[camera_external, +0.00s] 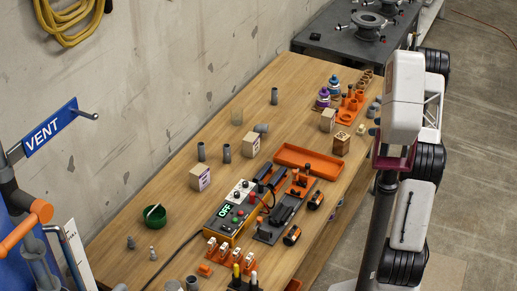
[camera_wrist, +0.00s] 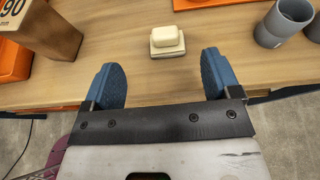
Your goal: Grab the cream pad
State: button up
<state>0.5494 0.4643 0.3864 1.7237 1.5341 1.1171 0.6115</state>
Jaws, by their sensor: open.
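The cream pad (camera_wrist: 167,37) is a small rounded block lying on a pale stepped base (camera_wrist: 167,51) on the wooden table. It also shows in the external view as a small cream spot (camera_external: 361,129) near the table's right edge. My gripper (camera_wrist: 160,77) has its two blue fingers wide apart with nothing between them. In the wrist view the pad lies beyond the fingertips, roughly centred between them and apart from both. In the external view the gripper is partly hidden by my arm at the table's right edge.
A wooden block marked 90 (camera_wrist: 40,38) stands left of the pad, with an orange object (camera_wrist: 12,60) beside it. Grey cups (camera_wrist: 284,22) stand to the right. An orange piece (camera_wrist: 197,3) lies behind. The tabletop immediately around the pad is clear.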

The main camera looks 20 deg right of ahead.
aim_at(362, 126)
jog(key=shift+d+f, duration=0.2)
jog(key=shift+f, duration=0.05)
jog(key=shift+x, duration=1.3)
jog(key=shift+w, duration=0.1)
jog(key=shift+x, duration=2.55)
jog(key=shift+w+r, duration=0.1)
jog(key=shift+r, duration=0.05)
